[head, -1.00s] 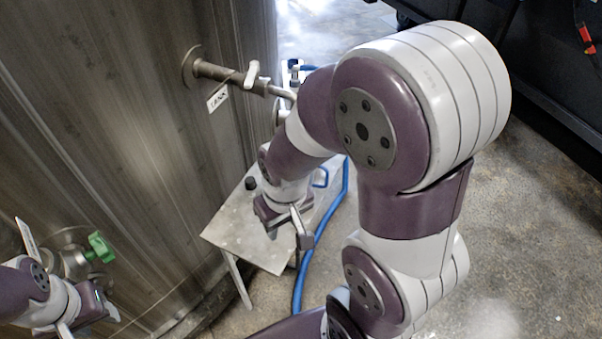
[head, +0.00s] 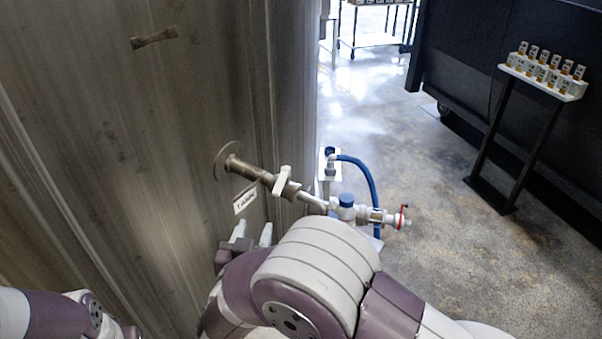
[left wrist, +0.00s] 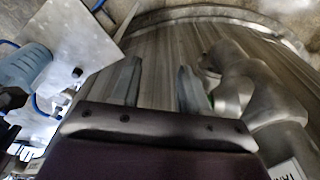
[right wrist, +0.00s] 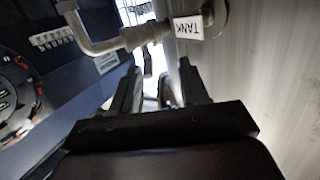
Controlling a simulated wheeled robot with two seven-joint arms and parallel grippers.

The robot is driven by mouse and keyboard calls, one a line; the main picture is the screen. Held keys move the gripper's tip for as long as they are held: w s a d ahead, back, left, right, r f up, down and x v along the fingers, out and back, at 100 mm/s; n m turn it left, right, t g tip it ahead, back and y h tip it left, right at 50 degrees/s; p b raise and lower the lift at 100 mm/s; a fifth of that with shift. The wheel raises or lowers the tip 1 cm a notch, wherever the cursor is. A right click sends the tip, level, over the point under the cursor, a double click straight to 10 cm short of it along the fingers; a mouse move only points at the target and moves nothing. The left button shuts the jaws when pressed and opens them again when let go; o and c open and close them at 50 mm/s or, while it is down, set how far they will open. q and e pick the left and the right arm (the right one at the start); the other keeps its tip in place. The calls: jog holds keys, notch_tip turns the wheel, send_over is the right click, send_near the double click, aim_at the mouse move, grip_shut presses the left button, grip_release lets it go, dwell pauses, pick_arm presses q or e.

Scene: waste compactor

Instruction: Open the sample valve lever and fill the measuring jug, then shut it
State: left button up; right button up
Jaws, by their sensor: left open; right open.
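The sample valve is out of the head view now. In the left wrist view a blurred grey fitting (left wrist: 240,85) stands out from the tank on the right; I cannot tell its lever. A bluish rounded object (left wrist: 25,68) is at the left edge; I cannot tell whether it is the measuring jug. My left gripper (left wrist: 160,80) is open and empty, facing the tank wall; its fingers are outside the head view. My right gripper (head: 252,231) is open and empty beside the tank, just below the TANK label (head: 245,198); it also shows in the right wrist view (right wrist: 160,85).
A stand (head: 505,130) with small bottles is right. Floor between is clear.

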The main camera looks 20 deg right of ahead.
aim_at(285, 173)
jog(key=w+d+r, duration=0.1)
jog(key=w+d, duration=0.1)
jog(key=w, duration=0.1)
jog(key=w+d+r+h+p, duration=0.1)
jog(key=w+d, duration=0.2)
jog(key=w+d+r+h+p, duration=0.1)
jog(key=w+d, duration=0.2)
jog(key=w, duration=0.1)
jog(key=shift+d+m+t, duration=0.2)
jog(key=shift+m+t, duration=0.1)
jog(key=shift+c, duration=0.3)
grip_shut()
jog(key=shift+a, duration=0.1)
